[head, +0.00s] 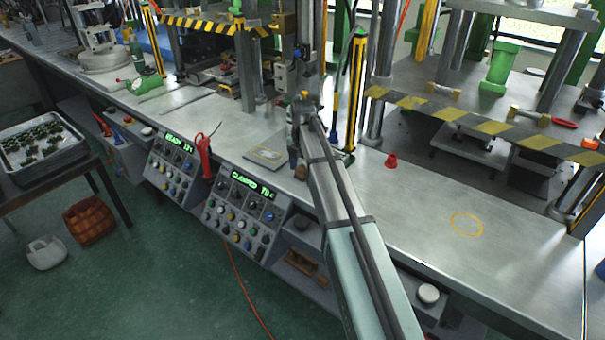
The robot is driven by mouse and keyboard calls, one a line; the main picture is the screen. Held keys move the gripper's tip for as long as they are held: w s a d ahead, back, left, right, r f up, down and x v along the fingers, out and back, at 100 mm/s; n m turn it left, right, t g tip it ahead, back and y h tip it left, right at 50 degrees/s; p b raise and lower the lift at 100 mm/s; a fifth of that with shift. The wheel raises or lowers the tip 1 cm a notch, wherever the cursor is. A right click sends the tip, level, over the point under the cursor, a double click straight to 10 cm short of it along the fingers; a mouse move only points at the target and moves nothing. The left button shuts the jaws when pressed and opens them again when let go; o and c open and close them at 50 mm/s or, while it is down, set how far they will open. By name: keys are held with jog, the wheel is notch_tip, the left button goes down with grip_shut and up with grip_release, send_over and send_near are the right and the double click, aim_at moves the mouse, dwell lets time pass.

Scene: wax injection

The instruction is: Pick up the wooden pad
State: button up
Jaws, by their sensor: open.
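A flat, square pad (267,154) with a light tan and grey top lies on the metal bench, left of my arm; I cannot tell for sure that it is wood. A small brown, wood-coloured piece (301,172) shows at the bench edge close beside my forearm, partly hidden by it. My arm reaches up from the bottom right. My gripper (294,160) is open, low over the bench just right of the square pad. My forearm covers much of it, so its fingertips and any contact are unclear.
A red-handled tool (204,150) stands left, above the control panels (243,212). A small red cup (391,160) and a yellow ring mark (467,224) are on the bench at right. Striped press guards (480,122) stand behind. The front right bench (420,205) is mostly clear.

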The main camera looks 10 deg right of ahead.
aim_at(303, 168)
jog(key=shift+f, duration=0.4)
jog(key=shift+c, duration=0.3)
jog(key=c, duration=1)
jog(key=shift+r, duration=0.2)
notch_tip(303, 168, up, 10)
jog(key=shift+f, duration=0.15)
